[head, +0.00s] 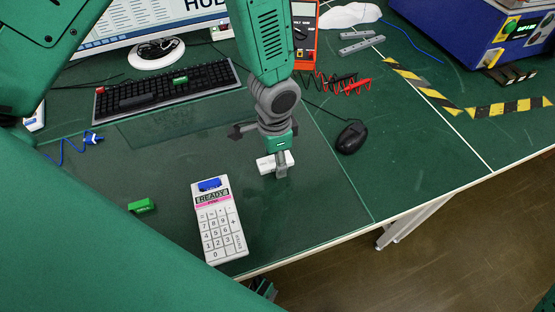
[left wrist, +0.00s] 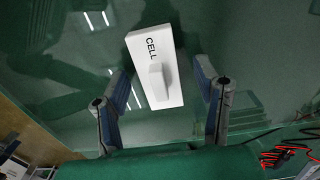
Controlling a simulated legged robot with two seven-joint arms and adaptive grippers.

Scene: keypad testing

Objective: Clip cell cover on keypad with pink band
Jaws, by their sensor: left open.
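The keypad with the pink band (head: 220,226) lies on the green mat in the head view, its display reading READY. A blue piece (head: 209,184) sits at its top end. The white cell cover (head: 267,166), marked CELL, is right of the keypad's upper end, at my left gripper's fingers. In the left wrist view the cover (left wrist: 155,66) shows its raised grip between the two spread fingers, with gaps on both sides. My left gripper (head: 277,160) is open and points down over the cover. I cannot tell the exact height between them. My right gripper is not seen.
A green block (head: 142,205) lies left of the keypad. A black keyboard (head: 166,90) with small blocks on it stands behind. A black mouse (head: 351,137) and an orange meter (head: 304,35) with cables are to the right. The table's front edge is close to the keypad.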

